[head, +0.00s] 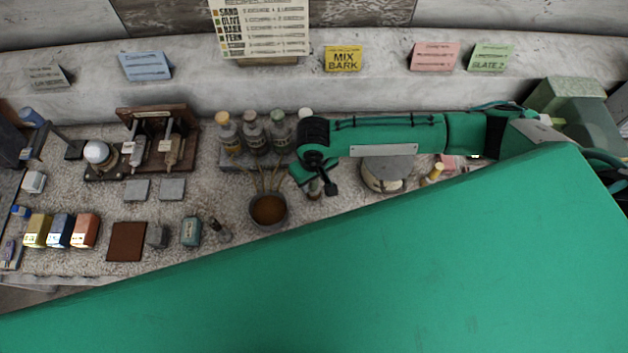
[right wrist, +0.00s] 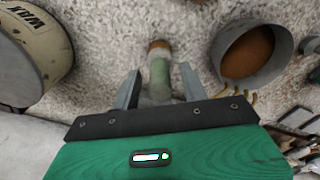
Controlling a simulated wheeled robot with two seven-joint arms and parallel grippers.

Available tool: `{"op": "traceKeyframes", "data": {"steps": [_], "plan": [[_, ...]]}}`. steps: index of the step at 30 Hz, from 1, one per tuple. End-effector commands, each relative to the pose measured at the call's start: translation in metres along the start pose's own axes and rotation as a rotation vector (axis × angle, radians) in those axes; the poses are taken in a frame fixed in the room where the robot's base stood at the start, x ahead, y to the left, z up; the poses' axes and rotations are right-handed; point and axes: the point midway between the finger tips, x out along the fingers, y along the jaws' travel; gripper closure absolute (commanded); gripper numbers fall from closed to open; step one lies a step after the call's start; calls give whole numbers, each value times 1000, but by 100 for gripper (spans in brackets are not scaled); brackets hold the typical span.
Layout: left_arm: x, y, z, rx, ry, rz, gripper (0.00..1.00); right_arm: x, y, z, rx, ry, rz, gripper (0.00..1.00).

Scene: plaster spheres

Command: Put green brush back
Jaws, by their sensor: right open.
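My right gripper (head: 318,183) is over the worktop between the brown-filled pot (head: 268,209) and the round tin (head: 384,174). In the right wrist view its two fingers (right wrist: 160,88) are apart. A small green thing with a brown end (right wrist: 159,68) shows between and just beyond them, with a gap on both sides. It may be the green brush, but its lower part is unclear and I cannot tell whether it stands or lies. In the head view the gripper mostly hides it. Thin sticks (head: 266,178) rise at the pot's far rim. My left gripper is out of view.
The pot (right wrist: 248,52) and the tin marked WAX (right wrist: 32,55) stand close on either side of the fingers. Several bottles (head: 254,132) stand behind the pot. A wooden rack (head: 158,140) and coloured blocks (head: 60,230) are at left. My own green arm covers the foreground.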

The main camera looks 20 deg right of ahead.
Motion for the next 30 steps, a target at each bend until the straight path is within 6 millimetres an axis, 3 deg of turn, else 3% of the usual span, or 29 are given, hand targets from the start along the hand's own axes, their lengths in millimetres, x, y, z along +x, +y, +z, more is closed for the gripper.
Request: {"op": "traceKeyframes", "data": {"steps": [9, 15, 21, 30], "plan": [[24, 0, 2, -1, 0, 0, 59, -64, 0, -1, -1, 5, -2, 56], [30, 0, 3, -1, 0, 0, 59, -96, 0, -1, 1, 2, -1, 56], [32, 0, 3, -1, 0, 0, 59, -108, 0, 0, 0, 0, -1, 56], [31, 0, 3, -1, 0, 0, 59, -108, 0, 0, 1, -1, 0, 56]]}}
